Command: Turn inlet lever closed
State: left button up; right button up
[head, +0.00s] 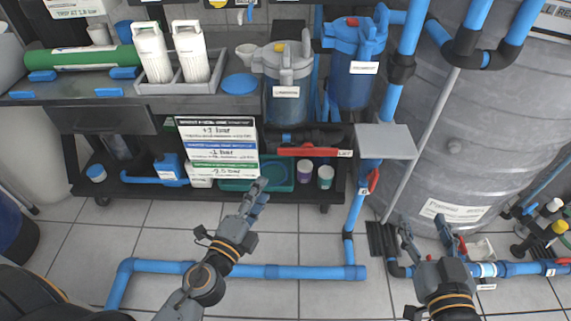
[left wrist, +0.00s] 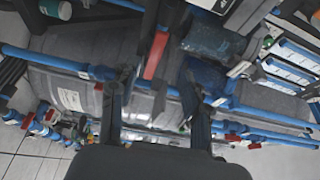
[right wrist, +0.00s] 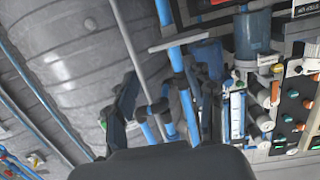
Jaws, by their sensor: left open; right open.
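A long red lever (head: 308,151) lies level on a dark valve below the filter housings, with a small label beside it that is too small to read surely. A second, shorter red lever (head: 374,180) sits on the blue vertical pipe (head: 358,208). I cannot tell surely which is the inlet lever. My left gripper (head: 260,189) is open and empty, below and left of the long lever, apart from it. A red lever (left wrist: 156,56) shows beyond its fingers in the left wrist view. My right gripper (head: 424,227) is open and empty, low at the right, apart from both levers.
A ribbed grey tank (head: 470,130) stands at the right. A grey plate (head: 385,141) sticks out beside the blue pipe. A sign board (head: 218,150) and a green tray (head: 240,185) are on the rack's lower shelf. A blue pipe (head: 240,271) runs along the tiled floor.

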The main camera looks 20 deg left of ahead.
pick_arm(q)
jog(key=p, duration=0.2)
send_near(285, 153)
jog(key=w, duration=0.7)
jog(key=shift+w+d, duration=0.35)
jog(key=shift+w, duration=0.05)
jog(key=shift+w+d, duration=0.1)
jog(key=shift+w, duration=0.55)
pick_arm(e)
jog(key=s+d+f+g+h, duration=0.2)
jog(key=s+f+g, duration=0.4)
jog(key=f, duration=0.3)
jog(key=shift+s+d+f+g, duration=0.35)
jog(key=shift+d+g, duration=0.15)
jog(key=shift+d, duration=0.1)
pick_arm(q)
grip_shut()
pick_arm(e)
jog(key=shift+r, duration=0.1)
